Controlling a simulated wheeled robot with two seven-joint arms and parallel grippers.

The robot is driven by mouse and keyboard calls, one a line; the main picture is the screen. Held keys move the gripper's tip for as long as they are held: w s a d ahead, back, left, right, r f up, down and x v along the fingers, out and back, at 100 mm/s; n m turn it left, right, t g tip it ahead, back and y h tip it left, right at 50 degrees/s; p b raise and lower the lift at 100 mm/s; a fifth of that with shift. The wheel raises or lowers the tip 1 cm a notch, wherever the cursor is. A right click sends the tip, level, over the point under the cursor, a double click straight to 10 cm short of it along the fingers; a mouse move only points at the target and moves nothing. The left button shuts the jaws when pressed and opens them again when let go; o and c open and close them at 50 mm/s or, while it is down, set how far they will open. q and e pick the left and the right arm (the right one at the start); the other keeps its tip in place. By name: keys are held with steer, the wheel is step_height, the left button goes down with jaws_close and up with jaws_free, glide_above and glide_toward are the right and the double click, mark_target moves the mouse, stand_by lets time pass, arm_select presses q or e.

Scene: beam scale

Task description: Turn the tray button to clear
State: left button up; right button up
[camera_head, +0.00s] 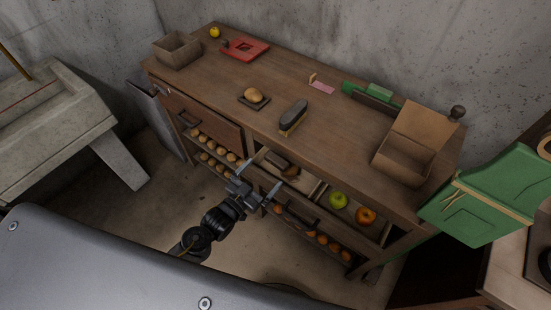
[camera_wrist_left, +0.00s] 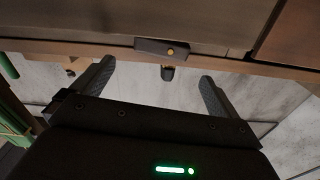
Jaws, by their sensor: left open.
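A dark, flat bar with a yellow round centre, apparently the tray button (camera_wrist_left: 165,48), lies lengthwise across a wooden edge in the left wrist view. It is beyond my fingertips and between them in the picture. A small dark knob with a brownish end (camera_wrist_left: 167,73) shows just below it. My left gripper (camera_head: 261,178) is open and empty in front of the bench, near its middle compartment; its two fingers also show in the left wrist view (camera_wrist_left: 157,84). I cannot make out the button in the head view. My right gripper is not in view.
The wooden bench (camera_head: 330,130) holds a brush (camera_head: 293,117), a bread roll (camera_head: 254,95), a red tray (camera_head: 246,48) and an open box (camera_head: 402,160). Below are a green apple (camera_head: 338,200), an orange fruit (camera_head: 366,215) and shelves of rolls. Floor is clear left of my arm.

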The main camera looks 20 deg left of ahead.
mark_target(274, 162)
arm_select(q)
steer(key=p+x, duration=0.1)
steer(key=x, duration=0.7)
steer(key=c, duration=0.9)
steer(key=shift+a+n, duration=0.1)
steer(key=shift+n, duration=0.7)
steer(key=shift+c, duration=0.5)
steer(key=o, duration=1)
